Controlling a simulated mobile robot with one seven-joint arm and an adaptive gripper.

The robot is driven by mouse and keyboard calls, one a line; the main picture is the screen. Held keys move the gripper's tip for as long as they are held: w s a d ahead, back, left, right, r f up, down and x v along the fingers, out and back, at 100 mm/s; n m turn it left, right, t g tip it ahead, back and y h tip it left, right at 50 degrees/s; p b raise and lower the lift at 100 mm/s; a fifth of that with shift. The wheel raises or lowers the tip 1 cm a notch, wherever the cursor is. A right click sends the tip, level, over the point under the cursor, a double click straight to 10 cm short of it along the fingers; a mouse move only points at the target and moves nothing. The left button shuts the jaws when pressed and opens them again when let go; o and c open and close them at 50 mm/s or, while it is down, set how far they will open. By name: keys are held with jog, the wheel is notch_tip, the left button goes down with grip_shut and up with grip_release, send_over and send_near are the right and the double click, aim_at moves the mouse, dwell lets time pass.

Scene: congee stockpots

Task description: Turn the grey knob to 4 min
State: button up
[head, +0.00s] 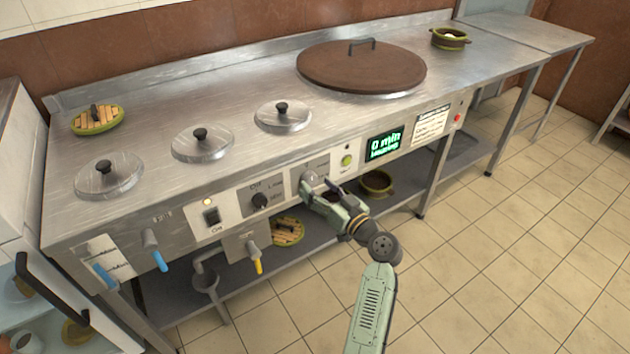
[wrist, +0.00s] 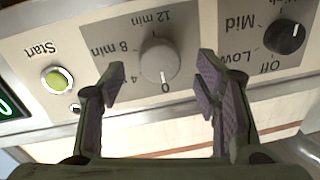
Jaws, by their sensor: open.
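The grey knob (wrist: 160,60) is round and sits on a light panel on the front of the steel counter. In the wrist view, upside down, its white mark points at 0, with labels 4, 8 min and 12 min around it. In the head view the knob (head: 309,178) shows just beyond my gripper (head: 318,190). My gripper (wrist: 155,85) is open, one finger on each side of the knob in the wrist view, and holds nothing. I cannot tell whether either finger touches it. The green display (head: 384,145) reads 0 min, with a smaller line below it.
A black knob (wrist: 285,36) marked Off, Low and Mid sits close beside the grey one. A green Start button (wrist: 57,80) is on its other side. A lit switch (head: 211,217) and blue-handled taps (head: 154,250) are further left. Open floor lies in front.

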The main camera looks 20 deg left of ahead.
jog(key=shift+x, duration=1.2)
jog(key=shift+c, duration=0.4)
jog(key=c, duration=1.1)
